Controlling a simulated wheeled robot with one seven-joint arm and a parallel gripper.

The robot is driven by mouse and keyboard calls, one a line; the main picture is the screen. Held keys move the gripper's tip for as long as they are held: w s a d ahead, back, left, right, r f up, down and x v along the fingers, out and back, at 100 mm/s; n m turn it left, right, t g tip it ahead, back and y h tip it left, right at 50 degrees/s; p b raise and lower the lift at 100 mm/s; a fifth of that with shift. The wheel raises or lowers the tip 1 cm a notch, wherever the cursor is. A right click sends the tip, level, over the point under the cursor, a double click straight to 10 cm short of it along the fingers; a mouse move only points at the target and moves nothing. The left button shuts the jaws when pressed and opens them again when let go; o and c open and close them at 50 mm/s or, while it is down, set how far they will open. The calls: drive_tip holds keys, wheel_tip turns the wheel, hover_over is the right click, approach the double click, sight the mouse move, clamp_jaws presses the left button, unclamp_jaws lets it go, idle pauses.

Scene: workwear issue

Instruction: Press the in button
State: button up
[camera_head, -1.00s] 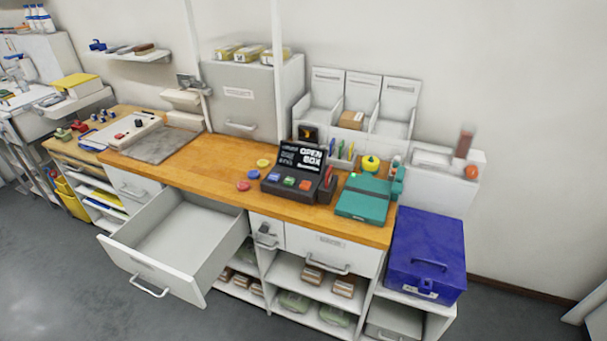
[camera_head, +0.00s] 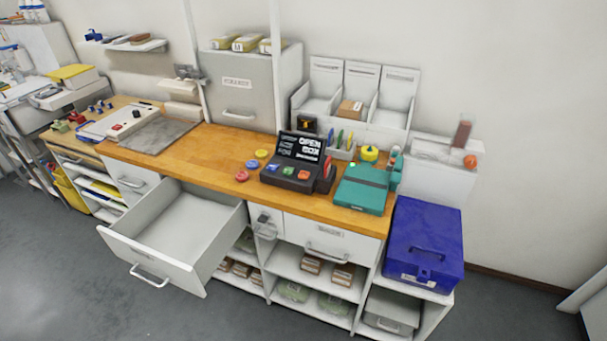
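A black console (camera_head: 293,164) with a tilted dark screen stands on the wooden counter in the head view. The screen carries white text, of which "OPEN BOX" seems legible. On its front panel sit a blue button (camera_head: 271,167), a green button (camera_head: 288,170) and an orange-red button (camera_head: 304,175). Any labels on these buttons are too small to read, so I cannot tell which one is marked "in". Loose red, blue and yellow discs (camera_head: 251,165) lie on the counter left of the console. My gripper is not in view.
An open, empty drawer (camera_head: 180,226) juts out below the counter (camera_head: 222,150), left of the console. A teal case (camera_head: 361,189) lies right of the console. A blue box (camera_head: 424,240) stands on a lower shelf at right. Grey floor is free in front.

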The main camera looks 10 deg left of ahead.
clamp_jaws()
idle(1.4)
